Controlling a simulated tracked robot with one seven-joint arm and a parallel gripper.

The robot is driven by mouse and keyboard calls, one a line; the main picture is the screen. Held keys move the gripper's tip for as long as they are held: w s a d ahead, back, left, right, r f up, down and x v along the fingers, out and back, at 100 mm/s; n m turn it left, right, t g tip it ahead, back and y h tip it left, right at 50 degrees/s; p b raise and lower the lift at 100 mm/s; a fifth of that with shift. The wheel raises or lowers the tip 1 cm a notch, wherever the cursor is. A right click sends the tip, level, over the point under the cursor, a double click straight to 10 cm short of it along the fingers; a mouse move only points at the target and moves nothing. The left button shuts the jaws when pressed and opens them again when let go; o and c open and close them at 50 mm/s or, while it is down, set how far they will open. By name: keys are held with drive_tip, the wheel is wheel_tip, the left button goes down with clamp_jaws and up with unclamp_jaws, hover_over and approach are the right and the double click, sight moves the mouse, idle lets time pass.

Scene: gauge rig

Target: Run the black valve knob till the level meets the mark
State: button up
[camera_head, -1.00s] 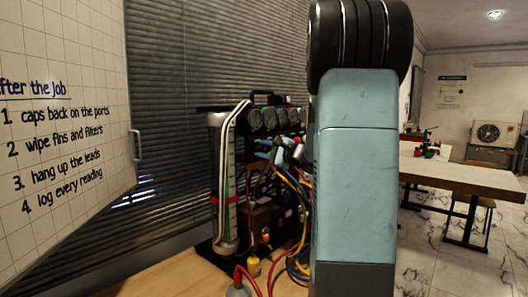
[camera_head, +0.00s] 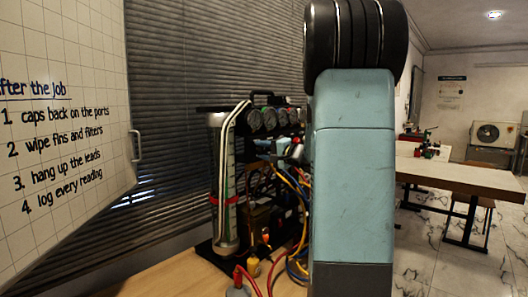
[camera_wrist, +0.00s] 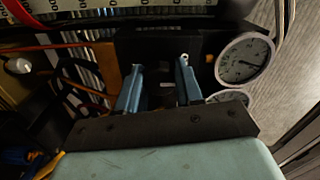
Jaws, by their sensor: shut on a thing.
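My gripper (camera_wrist: 159,70) shows in the wrist view as two blue fingers, shut on a dark thing between them. This seems to be the black valve knob, but its outline is lost against the black panel. In the head view my gripper (camera_head: 272,150) is small and partly hidden at the rig, below the row of gauges. The upright level tube (camera_head: 228,170) stands at the rig's left, with a green strip inside and a red band (camera_head: 222,199) around it, probably the mark. I cannot read the level. A numbered scale (camera_wrist: 85,12) crosses the top of the wrist view.
Round gauges (camera_head: 268,119) line the rig's top; one white-faced gauge (camera_wrist: 244,60) is close right of my fingers. Yellow, red and blue hoses (camera_head: 296,185) hang beside the rig. A whiteboard (camera_head: 70,130) stands at left. My own arm hides the rig's right side.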

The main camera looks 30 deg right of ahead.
drive_tip(key=shift+f, duration=0.35)
drive_tip(key=o, duration=1)
drive_tip(key=shift+r, duration=0.2)
drive_tip(key=shift+o, duration=0.2)
drive_tip(key=v, duration=1.3)
drive_tip(key=shift+s, duration=0.35)
drive_tip(key=shift+d, duration=0.1)
